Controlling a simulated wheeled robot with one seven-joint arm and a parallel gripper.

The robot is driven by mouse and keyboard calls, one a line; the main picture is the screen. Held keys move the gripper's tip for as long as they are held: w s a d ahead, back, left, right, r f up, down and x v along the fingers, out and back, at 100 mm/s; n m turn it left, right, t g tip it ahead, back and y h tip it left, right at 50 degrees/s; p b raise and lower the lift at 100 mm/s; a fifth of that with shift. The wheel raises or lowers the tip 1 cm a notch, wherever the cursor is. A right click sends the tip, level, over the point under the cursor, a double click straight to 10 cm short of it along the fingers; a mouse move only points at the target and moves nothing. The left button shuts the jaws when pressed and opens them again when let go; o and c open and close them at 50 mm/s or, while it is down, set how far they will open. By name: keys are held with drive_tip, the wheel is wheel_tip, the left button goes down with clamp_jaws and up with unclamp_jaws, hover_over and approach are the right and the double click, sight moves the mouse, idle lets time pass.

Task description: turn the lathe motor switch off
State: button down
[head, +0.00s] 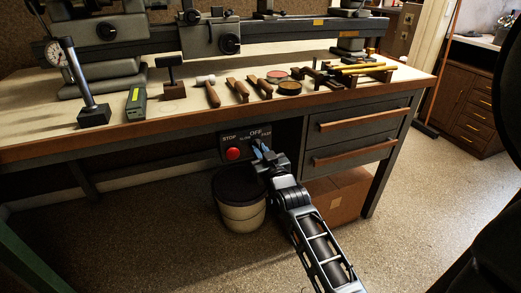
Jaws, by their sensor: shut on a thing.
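The lathe motor switch panel (226,142) hangs under the front edge of the workbench, left of the drawers. It has a red round stop button (233,154) with the word STOP above it, and the word OFF further right. My gripper (260,148) is at the right part of the panel, just below the OFF label, with its bluish fingertips shut on a small part there, likely the switch lever. The fingers hide that part, so its position cannot be told. The lathe (205,38) stands along the back of the bench.
The bench top (165,124) holds several hand tools, brass tubes (362,69) and a dial gauge stand (94,114). Drawers (357,124) are right of my gripper. A bucket (240,210) and a cardboard box (337,196) stand below. The floor at right is clear.

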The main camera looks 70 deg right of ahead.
drive_tip(key=shift+m, duration=0.4)
drive_tip(key=c, duration=1.1)
unclamp_jaws()
drive_tip(key=shift+p+v, duration=0.4)
drive_tip(key=shift+v, duration=3.5)
drive_tip(key=shift+a, duration=0.1)
